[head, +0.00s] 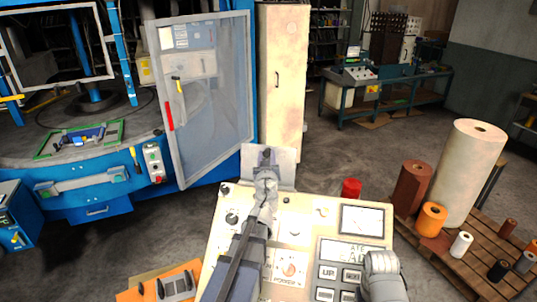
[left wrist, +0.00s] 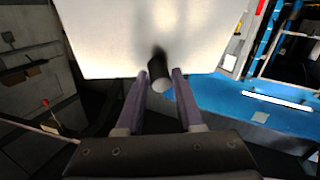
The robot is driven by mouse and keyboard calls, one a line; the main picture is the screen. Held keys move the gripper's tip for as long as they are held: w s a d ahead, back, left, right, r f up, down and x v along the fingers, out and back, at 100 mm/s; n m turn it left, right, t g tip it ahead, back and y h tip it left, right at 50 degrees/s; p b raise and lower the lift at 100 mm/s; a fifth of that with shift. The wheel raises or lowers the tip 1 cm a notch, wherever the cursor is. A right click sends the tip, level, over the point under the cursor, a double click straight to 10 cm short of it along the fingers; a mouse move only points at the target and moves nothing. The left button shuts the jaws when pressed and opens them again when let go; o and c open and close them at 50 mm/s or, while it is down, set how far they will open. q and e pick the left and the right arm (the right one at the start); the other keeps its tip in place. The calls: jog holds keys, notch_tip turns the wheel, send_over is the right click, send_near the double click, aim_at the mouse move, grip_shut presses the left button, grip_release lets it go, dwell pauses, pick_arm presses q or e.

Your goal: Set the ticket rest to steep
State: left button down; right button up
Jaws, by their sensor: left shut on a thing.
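The ticket rest looks to be the pale grey plate (head: 285,162) at the far edge of the cream control panel. In the left wrist view the plate (left wrist: 105,40) fills the upper middle. A short dark peg (left wrist: 157,70) sticks out of its lower part. My left gripper (head: 266,168) reaches over the panel to the plate; in the left wrist view its fingers (left wrist: 160,78) are shut on the peg, one on each side. They hide part of the plate in the head view. The plate's exact tilt is hard to judge. A grey part of my right arm shows over the panel's lower right; its fingers cannot be made out.
The cream control panel (head: 215,250) carries knobs, buttons, a small display (head: 350,252) and a red button (head: 351,187). An orange tray (head: 160,284) sits at its lower left. A blue machine with an open mesh door (head: 205,100) stands behind left. Foil rolls stand on a pallet at right.

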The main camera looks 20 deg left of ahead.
pick_arm(q)
jog(key=shift+s+a, duration=0.2)
jog(key=c, duration=0.6)
grip_release()
jog(key=shift+a, duration=0.1)
jog(key=v, duration=0.7)
jog(key=shift+s+d, duration=0.25)
jog(key=shift+d, duration=0.05)
